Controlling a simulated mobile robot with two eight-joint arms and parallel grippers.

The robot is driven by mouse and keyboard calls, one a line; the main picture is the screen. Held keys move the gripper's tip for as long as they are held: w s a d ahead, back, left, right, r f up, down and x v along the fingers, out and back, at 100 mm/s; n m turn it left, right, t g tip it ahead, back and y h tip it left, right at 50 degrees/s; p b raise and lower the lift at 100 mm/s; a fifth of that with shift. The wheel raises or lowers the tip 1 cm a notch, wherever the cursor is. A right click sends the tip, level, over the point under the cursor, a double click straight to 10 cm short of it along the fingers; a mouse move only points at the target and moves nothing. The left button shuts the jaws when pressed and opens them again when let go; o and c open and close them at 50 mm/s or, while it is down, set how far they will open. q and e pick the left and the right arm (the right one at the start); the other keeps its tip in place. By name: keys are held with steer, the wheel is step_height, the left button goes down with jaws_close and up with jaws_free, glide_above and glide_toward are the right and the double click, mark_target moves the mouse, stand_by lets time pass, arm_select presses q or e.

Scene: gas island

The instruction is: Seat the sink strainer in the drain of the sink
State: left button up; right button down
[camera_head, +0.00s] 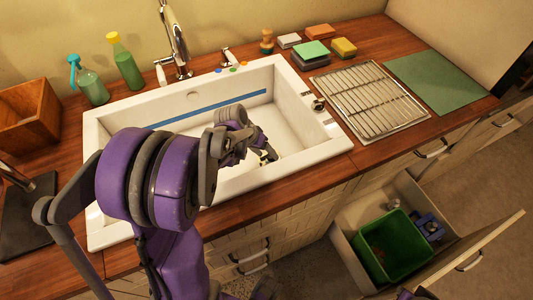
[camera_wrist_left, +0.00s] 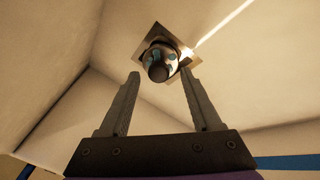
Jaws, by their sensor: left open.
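The white sink (camera_head: 96,213) is set in the wooden counter, with a blue stripe along its inner back wall. My left gripper (camera_head: 267,157) reaches down into the basin. In the left wrist view the left gripper (camera_wrist_left: 162,73) is open, its two fingers apart. A shiny, dark, rounded metal piece, seemingly the strainer (camera_wrist_left: 158,66), shows between and just beyond the fingertips. It lies over a square metal plate, seemingly the drain (camera_wrist_left: 151,34). I cannot tell whether the strainer is fully seated or whether a finger touches it. My arm hides part of the basin in the head view.
A faucet (camera_head: 176,40) and two bottles (camera_head: 124,62) stand behind the sink. A wire rack (camera_head: 368,98), sponges (camera_head: 312,51) and a green mat (camera_head: 435,80) lie to the right. An open drawer below holds a green bin (camera_head: 395,245). A wooden box (camera_head: 25,115) stands left.

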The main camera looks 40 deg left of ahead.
arm_select(q)
steer(key=p+v, duration=0.1)
steer(key=v, duration=1)
